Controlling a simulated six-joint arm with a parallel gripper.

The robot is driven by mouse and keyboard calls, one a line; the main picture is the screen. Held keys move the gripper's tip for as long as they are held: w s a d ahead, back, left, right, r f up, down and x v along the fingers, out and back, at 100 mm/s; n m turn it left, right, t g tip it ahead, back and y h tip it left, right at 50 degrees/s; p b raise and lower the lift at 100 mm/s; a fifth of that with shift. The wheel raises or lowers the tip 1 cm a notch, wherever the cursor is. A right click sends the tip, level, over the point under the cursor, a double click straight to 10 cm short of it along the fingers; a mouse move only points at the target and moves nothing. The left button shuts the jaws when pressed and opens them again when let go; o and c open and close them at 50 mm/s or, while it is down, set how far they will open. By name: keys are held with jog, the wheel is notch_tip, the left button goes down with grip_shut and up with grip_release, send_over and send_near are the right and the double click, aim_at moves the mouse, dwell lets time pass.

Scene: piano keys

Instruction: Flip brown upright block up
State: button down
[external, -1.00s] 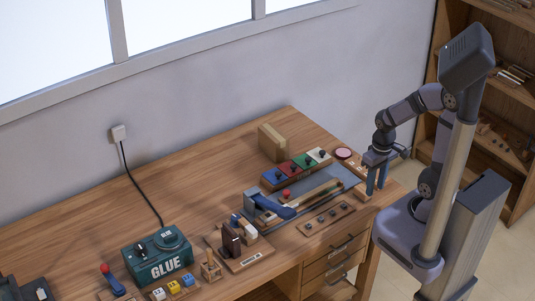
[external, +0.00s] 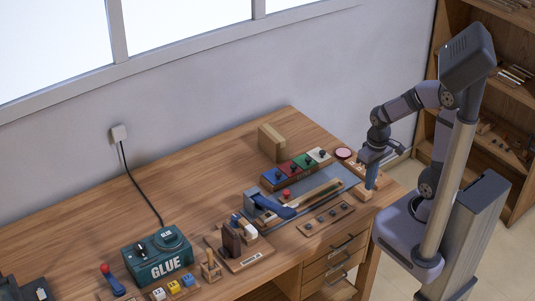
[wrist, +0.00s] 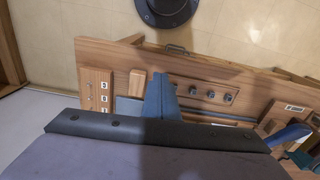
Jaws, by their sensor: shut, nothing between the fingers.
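A dark brown upright block (external: 231,241) stands on a small wooden board at the front middle of the bench in the external view, far to the left of my gripper. My gripper (external: 371,186) is at the bench's right end, pointing down with its blue fingers together and nothing between them. Its shut fingers also show in the wrist view (wrist: 160,98). A small light-brown wooden block (external: 362,193) is close beside the fingertips; it also shows just left of them in the wrist view (wrist: 136,84). I cannot tell whether they touch.
A light wooden block (external: 271,144) stands at the back. Coloured panels (external: 303,160), a blue lever (external: 278,209), a knobbed strip (external: 326,218) and a green GLUE box (external: 158,255) occupy the bench. The back left of the bench is clear.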

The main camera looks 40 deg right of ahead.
jog(key=w+a+r+n+y+p, duration=0.1)
jog(key=w+a+r+n, duration=0.25)
jog(key=w+a, duration=0.55)
jog(key=w+a+r+n, duration=0.3)
jog(key=w+a+n, duration=0.25)
jog(key=a, duration=0.55)
jog(key=s+a+r+n+y+p, duration=0.1)
jog(key=a+n, duration=0.3)
jog(key=a, duration=1)
jog(key=s+a+r+n+y+p, duration=0.1)
jog(key=s+a+r+n, duration=0.1)
jog(key=a, duration=1.3)
jog(key=shift+s+a+r+n+y, duration=0.3)
jog(key=shift+s+n, duration=0.15)
jog(key=shift+n, duration=0.75)
jog(key=shift+f, duration=0.1)
jog(key=p, duration=0.6)
send_over(228, 240)
jog(key=shift+f, duration=4.6)
jog(key=shift+s, duration=0.1)
